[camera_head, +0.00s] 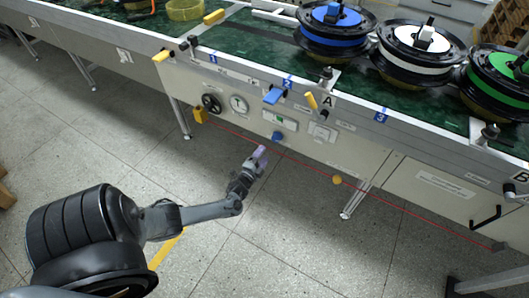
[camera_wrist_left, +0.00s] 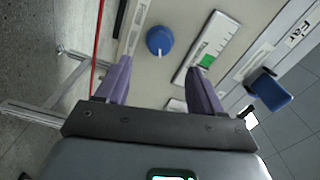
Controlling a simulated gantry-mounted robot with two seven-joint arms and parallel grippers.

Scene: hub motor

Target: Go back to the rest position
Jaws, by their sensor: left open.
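My left gripper (camera_head: 258,156) hangs in front of the bench's side panel in the head view, below the front edge of the conveyor. In the left wrist view its two purple fingers (camera_wrist_left: 160,80) stand apart with nothing between them. A blue knob (camera_wrist_left: 160,40) on the panel lies beyond the fingertips, apart from them; it also shows in the head view (camera_head: 277,136). My right gripper is in neither view. Three hub motors stand on the green conveyor: one with a blue disc (camera_head: 336,17), one with a white disc (camera_head: 422,38) and one with a green disc (camera_head: 500,72).
The panel carries a gauge (camera_head: 238,104), a black wheel (camera_head: 211,103), a blue lever (camera_head: 273,96) and a yellow lever (camera_head: 311,101). A thin red line (camera_head: 400,212) runs along the panel's lower side. The tiled floor (camera_head: 290,240) before the bench is clear.

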